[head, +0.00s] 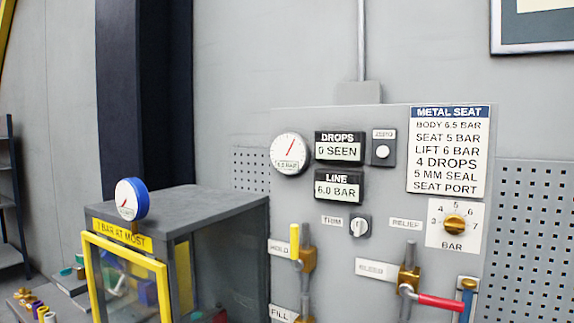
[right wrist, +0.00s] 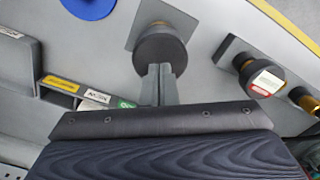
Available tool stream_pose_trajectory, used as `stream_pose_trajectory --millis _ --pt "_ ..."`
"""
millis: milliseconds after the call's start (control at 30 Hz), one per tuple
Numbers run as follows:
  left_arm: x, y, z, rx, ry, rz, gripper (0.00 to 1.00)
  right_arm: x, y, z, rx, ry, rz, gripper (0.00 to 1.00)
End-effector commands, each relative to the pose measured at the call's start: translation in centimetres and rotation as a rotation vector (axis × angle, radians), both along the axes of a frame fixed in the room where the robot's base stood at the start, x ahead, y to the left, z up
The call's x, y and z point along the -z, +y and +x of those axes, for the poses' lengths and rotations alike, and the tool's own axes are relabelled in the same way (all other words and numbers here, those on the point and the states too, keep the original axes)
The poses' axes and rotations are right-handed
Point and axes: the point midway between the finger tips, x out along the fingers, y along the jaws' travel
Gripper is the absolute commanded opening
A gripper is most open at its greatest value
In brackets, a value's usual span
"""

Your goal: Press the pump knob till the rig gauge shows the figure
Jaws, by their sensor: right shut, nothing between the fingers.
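In the head view a round white gauge (head: 290,154) with a red needle is on the grey panel; its small label looks like 6.5 BAR. The METAL SEAT sign (head: 448,152) lists body 6.5 bar, seat 5 bar and lift 6 bar. In the right wrist view a dark round knob (right wrist: 160,48), which looks like the pump knob, stands on a grey square plate. My right gripper (right wrist: 159,72) is shut and empty, its fingertips at the knob's near edge; I cannot tell whether they touch it. My left gripper is not in view.
The LINE display (head: 339,187) reads 6.0 BAR and the DROPS display (head: 339,147) 0 SEEN. A yellow relief dial (head: 454,224) and several valve handles are on the panel. A yellow-framed box (head: 125,280) stands left. A dark fitting (right wrist: 256,75) is right of the knob.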

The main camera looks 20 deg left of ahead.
Motion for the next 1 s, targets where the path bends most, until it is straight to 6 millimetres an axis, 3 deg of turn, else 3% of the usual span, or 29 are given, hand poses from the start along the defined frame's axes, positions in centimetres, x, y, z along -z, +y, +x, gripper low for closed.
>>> stream_pose_trajectory --millis 1000 --pt "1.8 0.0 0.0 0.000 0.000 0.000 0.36 2.3 0.0 0.0 0.000 0.000 0.000 0.00"
